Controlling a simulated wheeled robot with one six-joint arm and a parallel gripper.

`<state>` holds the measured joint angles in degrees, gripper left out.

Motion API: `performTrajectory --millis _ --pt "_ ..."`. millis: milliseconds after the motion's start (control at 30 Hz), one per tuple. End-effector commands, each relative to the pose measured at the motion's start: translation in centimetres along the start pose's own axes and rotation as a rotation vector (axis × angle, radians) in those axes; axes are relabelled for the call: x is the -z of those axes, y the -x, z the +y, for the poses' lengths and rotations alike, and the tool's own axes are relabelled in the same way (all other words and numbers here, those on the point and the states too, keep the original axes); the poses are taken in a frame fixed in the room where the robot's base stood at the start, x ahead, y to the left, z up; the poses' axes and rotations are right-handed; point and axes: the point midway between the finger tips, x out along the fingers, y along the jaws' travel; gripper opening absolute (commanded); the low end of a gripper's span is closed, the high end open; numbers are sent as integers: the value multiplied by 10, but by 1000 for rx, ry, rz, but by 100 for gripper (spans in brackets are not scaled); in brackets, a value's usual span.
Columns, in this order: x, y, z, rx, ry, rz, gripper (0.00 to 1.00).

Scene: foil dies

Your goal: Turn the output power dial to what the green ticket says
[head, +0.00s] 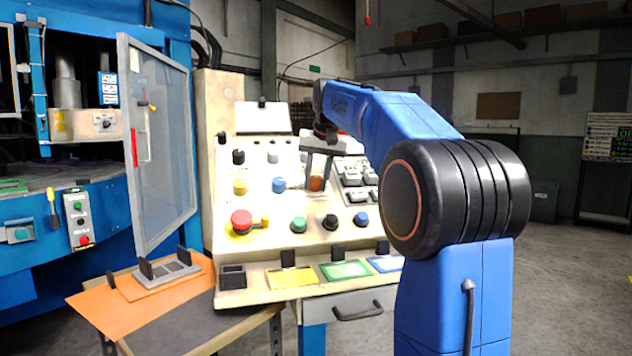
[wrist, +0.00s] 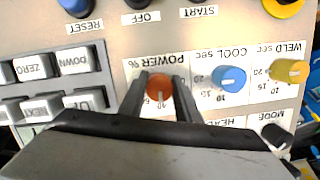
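The output power dial is an orange-red knob (wrist: 159,87) under the label "POWER %" in the wrist view; it also shows in the head view (head: 316,183). Its pale pointer line faces the bottom of the wrist picture, and part of its scale is hidden by my fingers. My gripper (wrist: 160,84) is at the panel, with one finger on each side of the dial. In the head view my gripper (head: 317,172) looks open, with small gaps beside the dial. The green ticket (head: 346,270) lies on the ledge below the panel; its writing is too small to read.
A blue COOL knob (wrist: 228,78) and a yellow WELD knob (wrist: 289,72) are beside the dial. A keypad (wrist: 50,85) is on its other side. A yellow ticket (head: 292,278) and a blue ticket (head: 385,264) flank the green one. A red emergency button (head: 241,220) sits lower left.

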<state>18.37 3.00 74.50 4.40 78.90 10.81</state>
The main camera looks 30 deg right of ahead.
Motion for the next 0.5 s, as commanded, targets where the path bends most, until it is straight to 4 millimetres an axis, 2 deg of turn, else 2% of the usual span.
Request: performTrajectory --millis 267,500 --pt "0 0 0 -7 34 0 8" --pt "0 0 0 -34 166 0 8"
